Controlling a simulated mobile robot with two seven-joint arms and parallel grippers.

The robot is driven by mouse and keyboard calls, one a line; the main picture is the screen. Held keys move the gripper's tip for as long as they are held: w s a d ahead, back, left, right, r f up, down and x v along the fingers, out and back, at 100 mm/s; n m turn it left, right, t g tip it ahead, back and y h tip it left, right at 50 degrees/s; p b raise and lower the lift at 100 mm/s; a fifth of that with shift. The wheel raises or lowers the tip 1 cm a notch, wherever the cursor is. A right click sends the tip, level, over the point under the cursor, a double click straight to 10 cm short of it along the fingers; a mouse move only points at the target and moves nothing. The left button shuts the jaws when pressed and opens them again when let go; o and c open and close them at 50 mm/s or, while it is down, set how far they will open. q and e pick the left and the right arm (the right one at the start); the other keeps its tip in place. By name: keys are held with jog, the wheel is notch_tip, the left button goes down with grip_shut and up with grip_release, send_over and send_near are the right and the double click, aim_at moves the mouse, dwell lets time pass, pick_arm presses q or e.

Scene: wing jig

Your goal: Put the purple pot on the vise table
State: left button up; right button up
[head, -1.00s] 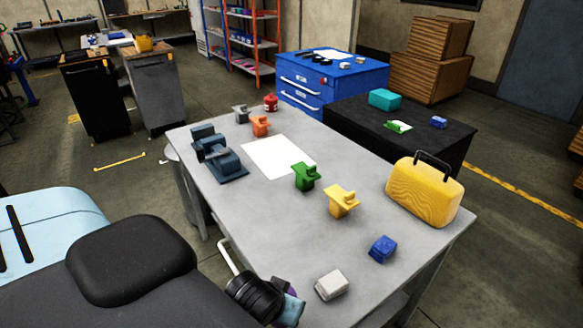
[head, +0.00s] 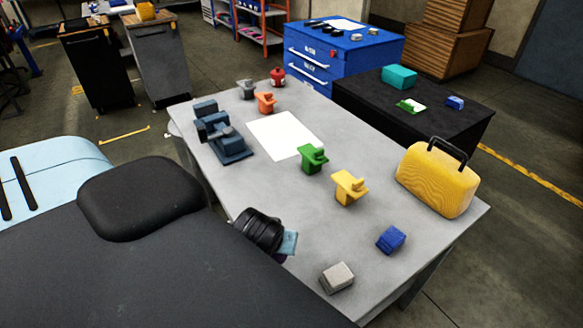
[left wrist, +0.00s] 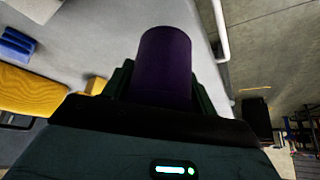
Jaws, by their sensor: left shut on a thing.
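The purple pot (left wrist: 165,65) is held between the two dark fingers of my left gripper (left wrist: 162,88) in the left wrist view, and it hides part of what lies behind it. In the head view my left gripper (head: 280,250) is at the near long edge of the grey vise table (head: 300,235). I cannot tell from the head view how high the pot is above the tabletop. The blue-grey vise (head: 220,138) stands at the table's far left. My right gripper is not in view.
The tabletop holds a white sheet (head: 285,134), a green piece (head: 312,159), a yellow piece (head: 348,188), a blue block (head: 391,239), a grey block (head: 337,277) and a yellow case (head: 436,178). The near middle of the table is clear.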

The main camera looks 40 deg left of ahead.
pick_arm(q)
jog(key=w+a, duration=0.1)
jog(key=w, duration=0.2)
jog(key=w+a, duration=0.1)
jog(key=w, duration=0.3)
jog(key=w+a+f, duration=0.1)
jog(key=w, duration=0.2)
jog(key=shift+w+a, duration=0.2)
jog(key=shift+a, duration=0.15)
jog(key=shift+f, duration=1.75)
jog(key=shift+f, duration=0.15)
jog(key=o, duration=1.1)
jog(key=shift+c, duration=0.2)
jog(key=shift+s+d+r, duration=0.1)
jog(key=shift+r, duration=0.25)
jog(key=v, duration=1.1)
jog(key=shift+s+r, duration=0.15)
jog(key=shift+r, duration=0.15)
